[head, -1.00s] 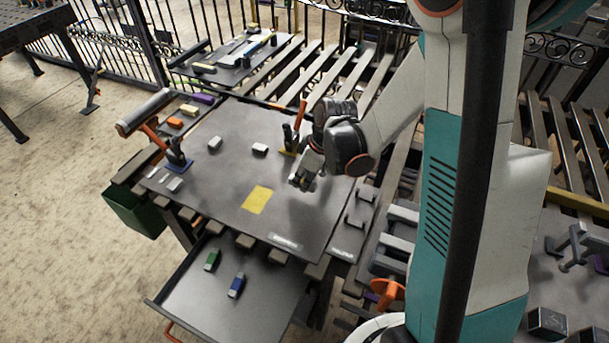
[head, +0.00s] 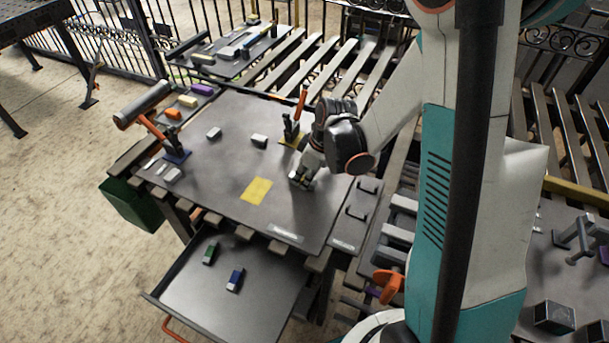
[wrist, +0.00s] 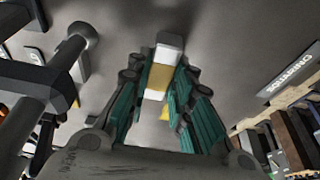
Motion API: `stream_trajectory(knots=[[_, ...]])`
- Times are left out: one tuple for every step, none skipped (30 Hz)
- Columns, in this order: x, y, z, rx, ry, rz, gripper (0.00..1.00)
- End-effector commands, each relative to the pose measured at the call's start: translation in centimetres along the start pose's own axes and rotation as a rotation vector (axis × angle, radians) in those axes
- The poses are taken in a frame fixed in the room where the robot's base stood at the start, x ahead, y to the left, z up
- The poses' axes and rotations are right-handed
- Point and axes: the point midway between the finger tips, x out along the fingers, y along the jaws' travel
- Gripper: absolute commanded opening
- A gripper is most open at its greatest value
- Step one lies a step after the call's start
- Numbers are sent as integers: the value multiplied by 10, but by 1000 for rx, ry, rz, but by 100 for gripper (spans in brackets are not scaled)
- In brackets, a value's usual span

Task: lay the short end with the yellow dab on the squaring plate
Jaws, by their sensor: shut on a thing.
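My gripper (head: 302,182) is over the right part of the large dark grey tabletop (head: 225,165). In the wrist view my gripper (wrist: 160,75) is shut on a short pale end (wrist: 167,42) with a yellow dab (wrist: 161,77) across its middle. The piece lies lengthwise between the green-padded fingers, and its far tip sticks out beyond them. In the head view the fingers mostly hide it. I cannot tell whether it touches the surface. A yellow square (head: 256,190) lies left of my gripper. Which surface is the squaring plate is not clear.
Two loose pale blocks (head: 259,141) (head: 214,132) are on the tabletop. An orange-handled clamp (head: 293,125) stands close behind my gripper; another (head: 165,140) is at the left edge. An open drawer (head: 260,300) in front holds a green and a blue block. The tabletop around the yellow square is clear.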

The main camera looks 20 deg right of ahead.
Motion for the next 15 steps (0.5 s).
stream_trajectory(knots=[[1, 0, 0, 0, 0, 0, 0], [2, 0, 0, 0, 0, 0, 0], [2, 0, 1, 0, 0, 0, 0], [2, 0, 1, 0, 0, 0, 0], [3, 0, 1, 0, 0, 0, 0], [3, 0, 1, 0, 0, 0, 0], [4, 0, 1, 0, 0, 0, 0], [4, 0, 1, 0, 0, 0, 0], [5, 0, 1, 0, 0, 0, 0], [5, 0, 2, 0, 0, 0, 0], [5, 0, 2, 0, 0, 0, 0], [6, 0, 2, 0, 0, 0, 0], [6, 0, 2, 0, 0, 0, 0], [6, 0, 2, 0, 0, 0, 0], [6, 0, 2, 0, 0, 0, 30]])
